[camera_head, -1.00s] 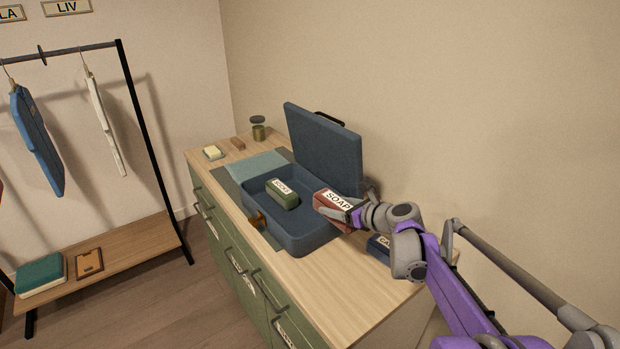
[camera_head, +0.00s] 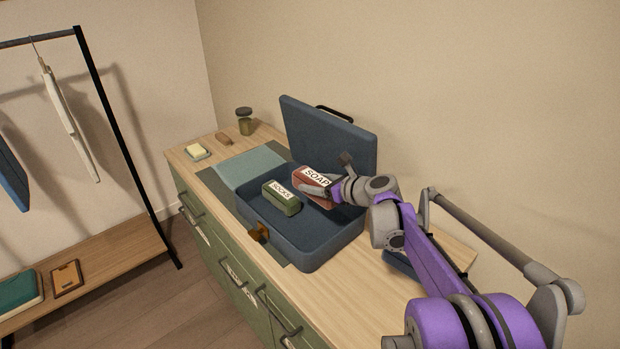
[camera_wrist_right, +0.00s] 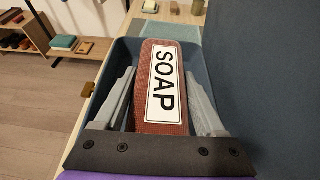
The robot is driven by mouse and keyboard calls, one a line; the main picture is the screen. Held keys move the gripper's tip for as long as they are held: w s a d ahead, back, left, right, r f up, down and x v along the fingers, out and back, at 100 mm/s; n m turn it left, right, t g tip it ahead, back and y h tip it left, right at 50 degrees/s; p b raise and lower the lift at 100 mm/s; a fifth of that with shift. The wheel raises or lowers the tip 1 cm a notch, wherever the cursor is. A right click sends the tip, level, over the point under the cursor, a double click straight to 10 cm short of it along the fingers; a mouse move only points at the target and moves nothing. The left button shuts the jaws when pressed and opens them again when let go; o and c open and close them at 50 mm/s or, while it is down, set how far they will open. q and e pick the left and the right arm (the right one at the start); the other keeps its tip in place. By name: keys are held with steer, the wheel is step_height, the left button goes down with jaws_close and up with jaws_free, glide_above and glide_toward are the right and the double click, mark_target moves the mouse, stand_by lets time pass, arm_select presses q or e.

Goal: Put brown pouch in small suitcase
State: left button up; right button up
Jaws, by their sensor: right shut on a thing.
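The small suitcase (camera_head: 303,246) lies open on the dresser, its blue lid (camera_head: 333,138) raised at the back. A green SOCKS pouch (camera_head: 283,199) lies inside it. The brown pouch (camera_head: 313,181), labelled SOAP, is in my right gripper (camera_head: 322,189), over the back half of the suitcase beside the lid. Whether it touches the suitcase floor I cannot tell. In the right wrist view the brown pouch (camera_wrist_right: 160,88) sits tilted between the two grey fingers, with the suitcase wall around it. My left gripper is not in view.
A grey-green cloth (camera_head: 250,168), a soap dish (camera_head: 197,152), a small brown block (camera_head: 223,138) and a jar (camera_head: 245,124) are left of the suitcase. A dark blue item (camera_head: 398,264) lies right of it, partly behind my arm. A clothes rack (camera_head: 112,130) stands at left.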

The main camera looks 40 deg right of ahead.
steer(key=shift+s+f, duration=0.15)
steer(key=shift+s, duration=0.1)
steer(key=shift+s+f, duration=0.15)
step_height(320, 180, down, 2)
steer(key=shift+b, duration=0.85)
step_height(320, 180, down, 2)
steer(key=shift+b, duration=0.7)
arm_select(q)
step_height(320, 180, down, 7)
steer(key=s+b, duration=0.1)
steer(key=b, duration=0.2)
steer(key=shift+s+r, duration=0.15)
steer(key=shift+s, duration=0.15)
arm_select(e)
steer(key=shift+f, duration=2.2)
steer(key=o, duration=1.5)
